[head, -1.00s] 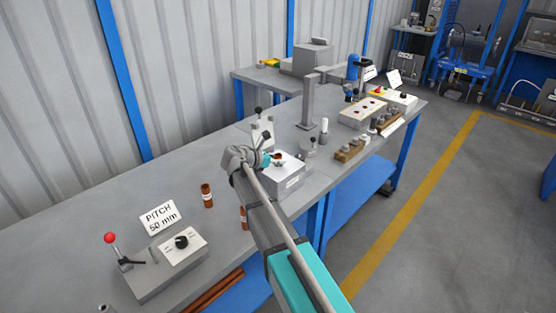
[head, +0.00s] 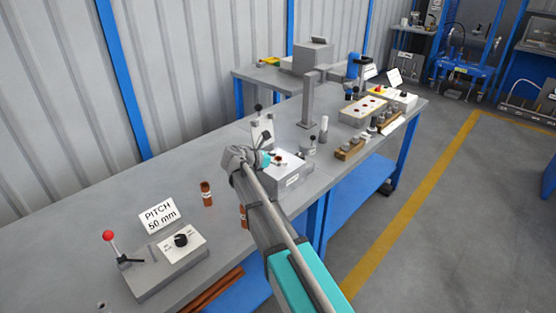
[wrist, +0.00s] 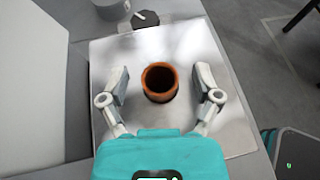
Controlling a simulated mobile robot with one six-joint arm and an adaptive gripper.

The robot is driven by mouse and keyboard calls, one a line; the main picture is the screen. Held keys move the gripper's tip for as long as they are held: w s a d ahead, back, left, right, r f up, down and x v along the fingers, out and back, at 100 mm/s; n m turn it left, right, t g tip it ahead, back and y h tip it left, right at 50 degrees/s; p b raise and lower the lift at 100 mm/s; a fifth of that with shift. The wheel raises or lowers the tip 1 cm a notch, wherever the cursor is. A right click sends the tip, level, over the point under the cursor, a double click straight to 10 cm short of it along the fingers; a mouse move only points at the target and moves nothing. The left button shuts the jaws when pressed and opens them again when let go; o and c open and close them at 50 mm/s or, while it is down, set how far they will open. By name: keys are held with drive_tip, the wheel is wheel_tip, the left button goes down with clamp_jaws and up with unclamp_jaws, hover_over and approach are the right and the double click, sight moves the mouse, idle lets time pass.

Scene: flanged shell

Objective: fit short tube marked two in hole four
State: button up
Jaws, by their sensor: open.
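In the wrist view a short copper-brown tube (wrist: 160,82) stands upright with its open end toward the camera, on a bright metal plate (wrist: 215,135). My gripper (wrist: 160,88) is open, with one finger on each side of the tube and a gap on both sides. No number shows on the tube, and no hole shows under it. In the head view my gripper (head: 266,160) is over the grey box (head: 292,181), with small reddish spots on the box top beside it. Another brown tube (head: 206,194) stands on the bench; one more (head: 243,216) is partly hidden by my arm.
A lever box with a dial (head: 170,262) and a "PITCH 50 mm" sign (head: 159,215) are at the front left. A grey post (head: 307,100), wooden blocks (head: 350,149) and a red-dotted panel (head: 363,111) stand farther right. The bench (head: 150,180) is clear behind the tubes.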

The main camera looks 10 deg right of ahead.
drive_tip(key=shift+r, duration=0.2)
wheel_tip(320, 180, up, 14)
drive_tip(key=p, duration=1.4)
idle(1.0)
drive_tip(key=s+d+f+m+g+y, duration=0.2)
drive_tip(key=s+f+m+y, duration=0.15)
drive_tip(key=s+m, duration=0.35)
drive_tip(key=s+d+f+m+g+y, duration=0.25)
drive_tip(key=s+f+m, duration=0.2)
drive_tip(key=s, duration=0.35)
drive_tip(key=s+a+f+m+y, duration=0.1)
drive_tip(key=s+m+y, duration=0.2)
drive_tip(key=s+m, duration=0.2)
drive_tip(key=s+a+f+m+g+y+p, duration=0.1)
drive_tip(key=s+a+m+y, duration=0.1)
drive_tip(key=s+m, duration=0.4)
drive_tip(key=shift+s+f+y, duration=0.3)
drive_tip(key=shift+s+y, duration=0.4)
drive_tip(key=shift+s, duration=0.9)
drive_tip(key=shift+m, duration=0.25)
